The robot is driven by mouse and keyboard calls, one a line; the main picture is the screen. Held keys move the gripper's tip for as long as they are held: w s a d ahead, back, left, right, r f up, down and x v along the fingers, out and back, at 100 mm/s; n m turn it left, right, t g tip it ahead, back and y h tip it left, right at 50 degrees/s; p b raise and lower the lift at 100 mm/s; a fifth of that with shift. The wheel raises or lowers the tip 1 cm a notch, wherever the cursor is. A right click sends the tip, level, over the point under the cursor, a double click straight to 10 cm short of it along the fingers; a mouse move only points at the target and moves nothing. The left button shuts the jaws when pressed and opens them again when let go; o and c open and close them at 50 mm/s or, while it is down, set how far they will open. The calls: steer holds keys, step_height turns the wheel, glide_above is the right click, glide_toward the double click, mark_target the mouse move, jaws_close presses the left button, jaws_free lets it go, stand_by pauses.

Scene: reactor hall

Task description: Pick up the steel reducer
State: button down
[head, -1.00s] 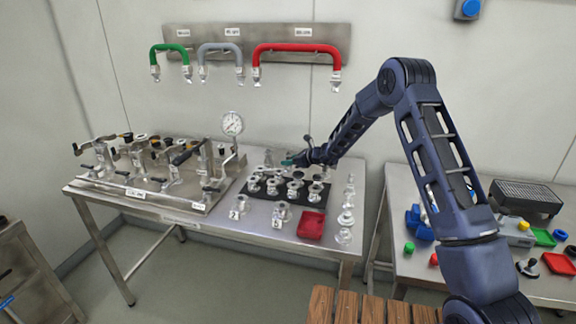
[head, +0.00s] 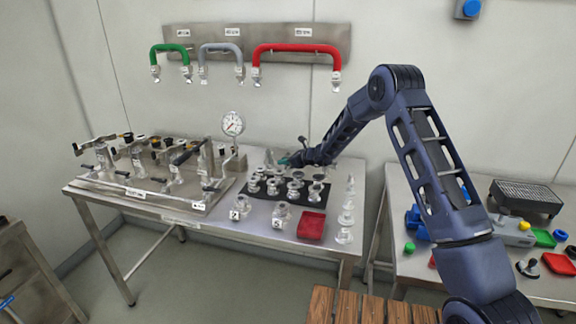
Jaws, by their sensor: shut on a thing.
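My gripper (head: 287,161) is low over the back of the steel table (head: 190,222), at the rear edge of a black mat (head: 262,205). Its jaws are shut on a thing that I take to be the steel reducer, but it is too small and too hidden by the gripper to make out. Several steel fittings (head: 295,181) stand on the mat just in front of my gripper. They look much alike at this size, so I cannot tell whether another reducer is among them.
A valve manifold (head: 150,196) with a pressure gauge (head: 232,124) fills the table's left side. A red tray (head: 311,226) lies at the front right, beside a column of small fittings (head: 346,218). Coloured hoses (head: 297,47) hang on the wall. A second table (head: 540,285) stands at the right.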

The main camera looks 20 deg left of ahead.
step_height(320, 180, up, 20)
stand_by(0.6)
